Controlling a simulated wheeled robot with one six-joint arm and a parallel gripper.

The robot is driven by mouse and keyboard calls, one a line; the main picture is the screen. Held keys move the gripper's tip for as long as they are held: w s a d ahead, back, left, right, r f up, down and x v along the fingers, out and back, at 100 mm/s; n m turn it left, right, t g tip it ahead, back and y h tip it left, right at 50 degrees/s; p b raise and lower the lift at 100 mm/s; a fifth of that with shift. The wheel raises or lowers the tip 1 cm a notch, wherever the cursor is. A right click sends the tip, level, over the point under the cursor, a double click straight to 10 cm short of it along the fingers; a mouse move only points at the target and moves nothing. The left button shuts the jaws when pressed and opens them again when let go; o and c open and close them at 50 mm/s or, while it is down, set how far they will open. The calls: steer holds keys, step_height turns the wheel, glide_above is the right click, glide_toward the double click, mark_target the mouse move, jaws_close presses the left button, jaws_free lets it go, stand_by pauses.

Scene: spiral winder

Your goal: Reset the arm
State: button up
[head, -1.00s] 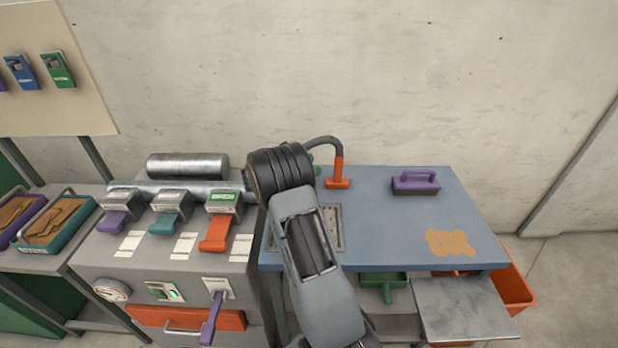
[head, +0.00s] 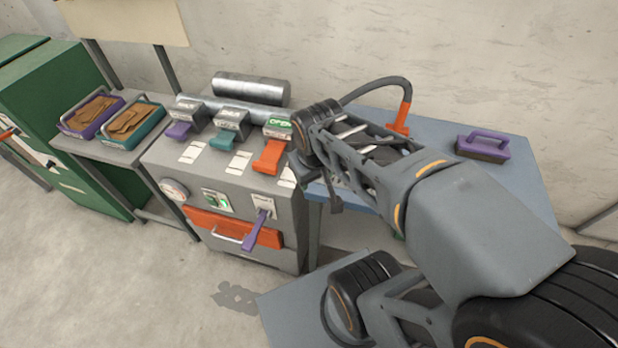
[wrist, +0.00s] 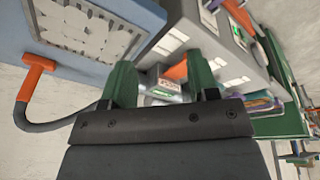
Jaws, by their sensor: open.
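My arm (head: 470,230) reaches in from the right of the head view, its forward links bent over the front of the blue bench. My gripper (wrist: 161,82) shows in the wrist view with its two green fingers apart and nothing seen between them. In that view, the winder's lever housing with an "OPEN" label lies beyond the fingers, and the blue bench is to the upper left. In the head view the fingers are hidden or too small to make out.
The grey winder (head: 235,180) has purple, teal and orange levers (head: 268,157). The blue bench (head: 525,190) carries a purple-handled brush (head: 483,146) and an orange-ended hose (head: 403,112). Trays (head: 130,124) and a green cabinet (head: 55,110) stand left. Floor (head: 120,280) is clear front left.

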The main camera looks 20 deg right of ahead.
steer(key=shift+s+a+m+t+y, duration=0.2)
steer(key=shift+s+a+m+y, duration=0.1)
steer(key=shift+a, duration=0.15)
steer(key=shift+s+a+m+t+y, duration=0.2)
steer(key=shift+a+y, duration=0.1)
steer(key=shift+a, duration=0.15)
step_height(320, 180, up, 2)
steer(key=shift+r+p, duration=0.1)
steer(key=shift+p, duration=0.75)
steer(key=shift+c, duration=0.3)
stand_by(0.4)
